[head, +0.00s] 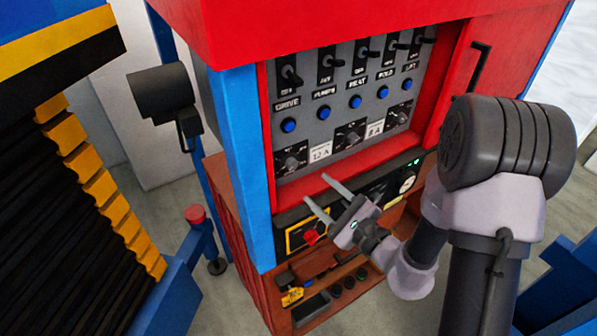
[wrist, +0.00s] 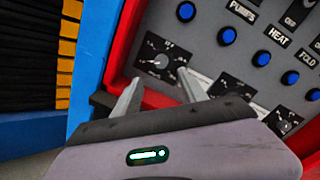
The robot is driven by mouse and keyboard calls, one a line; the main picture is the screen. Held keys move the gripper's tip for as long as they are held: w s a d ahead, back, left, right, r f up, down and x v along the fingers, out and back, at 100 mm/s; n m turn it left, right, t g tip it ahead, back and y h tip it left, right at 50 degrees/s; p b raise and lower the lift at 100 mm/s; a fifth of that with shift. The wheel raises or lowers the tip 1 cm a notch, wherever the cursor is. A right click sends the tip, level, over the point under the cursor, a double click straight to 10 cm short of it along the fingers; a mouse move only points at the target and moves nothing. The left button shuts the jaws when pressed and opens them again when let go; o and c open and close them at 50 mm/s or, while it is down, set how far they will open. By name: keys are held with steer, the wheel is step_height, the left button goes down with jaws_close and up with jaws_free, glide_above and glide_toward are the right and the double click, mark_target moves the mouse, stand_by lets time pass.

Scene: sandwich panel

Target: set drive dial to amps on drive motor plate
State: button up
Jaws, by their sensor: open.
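The drive dial (head: 291,160) is a black square dial with a round knob, at the lower left of the grey panel below the DRIVE label. It also shows in the wrist view (wrist: 163,60), just beyond my fingertips; its scale is too small to read. A white plate (head: 320,152) reading about "12 A" sits right of it; I cannot tell whether this is the drive motor plate. My gripper (head: 317,190) is open and empty, below and in front of the dial, apart from it. In the wrist view my gripper (wrist: 159,80) has its two fingers spread below the knob.
Two similar dials (head: 350,134) (head: 399,115) stand to the right, with a second white plate (head: 375,129) between them. Blue buttons (head: 322,113) and black switches (head: 326,65) are above. A red frame (head: 330,176) borders the panel. A shelf below holds a yellow tag (head: 292,297).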

mark_target(293, 166)
steer(key=p+x, duration=0.1)
steer(key=x, duration=0.2)
steer(key=p+x, duration=0.1)
steer(key=x, duration=0.4)
steer(key=shift+w+a+r+p, duration=0.15)
steer(key=shift+w+r+p, duration=0.15)
steer(key=shift+p, duration=0.1)
steer(key=shift+w+a+f, duration=0.15)
steer(key=shift+w+a, duration=0.2)
steer(key=shift+w, duration=0.15)
jaws_close()
